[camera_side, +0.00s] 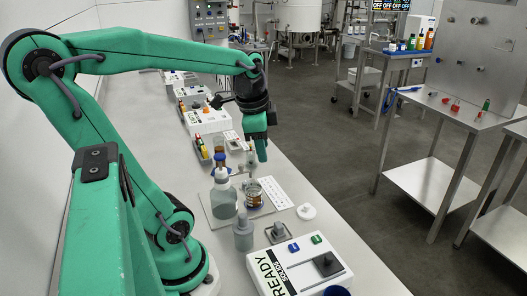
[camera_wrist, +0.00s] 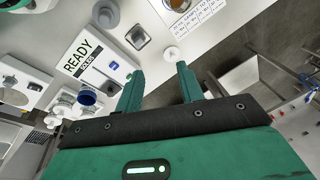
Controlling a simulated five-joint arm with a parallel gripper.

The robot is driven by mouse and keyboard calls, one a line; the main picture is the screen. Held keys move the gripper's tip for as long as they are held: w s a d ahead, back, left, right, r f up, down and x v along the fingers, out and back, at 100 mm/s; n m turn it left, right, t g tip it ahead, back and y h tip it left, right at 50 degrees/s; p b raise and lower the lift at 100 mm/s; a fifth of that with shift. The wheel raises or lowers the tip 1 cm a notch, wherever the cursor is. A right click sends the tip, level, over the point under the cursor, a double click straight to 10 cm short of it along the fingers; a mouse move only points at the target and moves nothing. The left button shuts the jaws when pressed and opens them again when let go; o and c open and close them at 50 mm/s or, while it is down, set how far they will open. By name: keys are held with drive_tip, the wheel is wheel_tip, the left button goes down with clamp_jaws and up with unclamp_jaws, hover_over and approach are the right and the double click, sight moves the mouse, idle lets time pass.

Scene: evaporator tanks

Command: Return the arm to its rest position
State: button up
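My green arm reaches from the left over the white bench (camera_side: 330,230) in the side view. My gripper (camera_side: 258,155) hangs above the bench, pointing down, over the area with the bottles and the tray. In the wrist view my gripper (camera_wrist: 160,72) has its two green fingers apart, with nothing between them. No held object shows.
Below stand a clear bottle (camera_side: 223,198), a smaller bottle (camera_side: 243,235), an amber-filled jar (camera_side: 253,192) and a white disc (camera_side: 306,211). A white READY box (camera_side: 300,268) is at the front. Steel tables (camera_side: 440,115) stand across the floor at right.

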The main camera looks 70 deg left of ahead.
drive_tip(key=s+d+n+t, duration=0.1)
drive_tip(key=d+n, duration=0.1)
drive_tip(key=d, duration=0.3)
drive_tip(key=s+d+n+t+h, duration=0.1)
drive_tip(key=d+n+t, duration=0.1)
drive_tip(key=d, duration=0.3)
drive_tip(key=shift+d+r+n, duration=0.2)
drive_tip(key=shift+d+n, duration=0.1)
drive_tip(key=shift+n, duration=0.3)
